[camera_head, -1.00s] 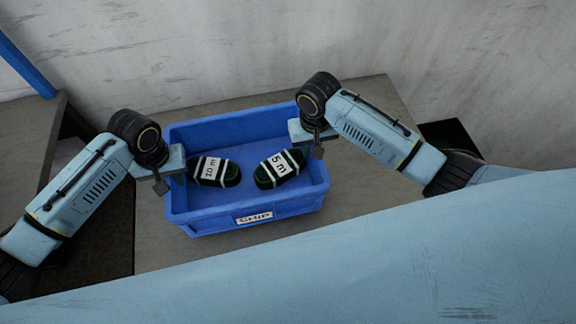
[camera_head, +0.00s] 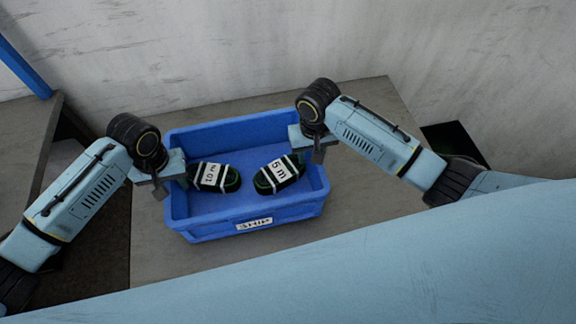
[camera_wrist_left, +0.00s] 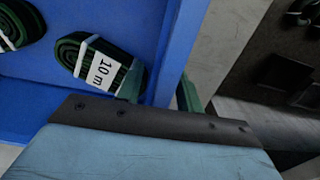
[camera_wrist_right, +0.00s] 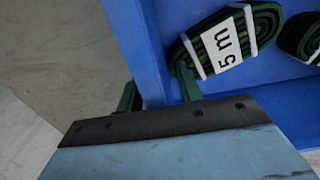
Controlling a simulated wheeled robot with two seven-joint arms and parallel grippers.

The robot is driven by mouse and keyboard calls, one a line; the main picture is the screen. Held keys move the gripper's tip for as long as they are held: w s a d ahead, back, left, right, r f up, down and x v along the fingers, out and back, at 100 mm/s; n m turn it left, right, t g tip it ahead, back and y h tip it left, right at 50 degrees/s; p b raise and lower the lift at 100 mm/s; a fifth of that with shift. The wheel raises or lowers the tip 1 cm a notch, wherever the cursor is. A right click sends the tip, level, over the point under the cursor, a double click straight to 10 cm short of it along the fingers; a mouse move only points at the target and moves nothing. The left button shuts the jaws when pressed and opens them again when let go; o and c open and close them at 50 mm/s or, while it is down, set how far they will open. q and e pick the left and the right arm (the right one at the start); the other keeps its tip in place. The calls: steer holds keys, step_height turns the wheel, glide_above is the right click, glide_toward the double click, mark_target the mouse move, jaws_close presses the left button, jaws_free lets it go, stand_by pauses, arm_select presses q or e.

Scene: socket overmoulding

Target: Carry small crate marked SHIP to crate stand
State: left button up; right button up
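The blue small crate (camera_head: 205,227) carries a white label reading SHIP (camera_head: 254,224) on its near side. It is over the grey table, and I cannot tell whether it touches it. My left gripper (camera_head: 172,176) is shut on its left wall, one finger inside and one outside, as the left wrist view (camera_wrist_left: 162,92) shows. My right gripper (camera_head: 310,146) grips the right wall the same way, seen in the right wrist view (camera_wrist_right: 160,90). Inside lie two dark green coils with white bands, labelled 10 m (camera_head: 215,178) and 5 m (camera_head: 279,174).
The grey table top (camera_head: 370,170) is bare to the right of the crate. A scuffed pale wall (camera_head: 230,50) stands behind it. Another grey surface (camera_head: 25,130) and a blue post (camera_head: 25,65) are at the left, with a dark gap between. A dark opening (camera_head: 450,140) lies at right.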

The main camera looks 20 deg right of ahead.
arm_select(q)
step_height(320, 180, up, 11)
steer(key=shift+r, duration=0.3)
arm_select(e)
steer(key=shift+r, duration=0.2)
step_height(320, 180, up, 12)
steer(key=shift+f, duration=0.15)
arm_select(q)
steer(key=shift+s, duration=0.1)
arm_select(e)
steer(key=shift+s+f, duration=0.1)
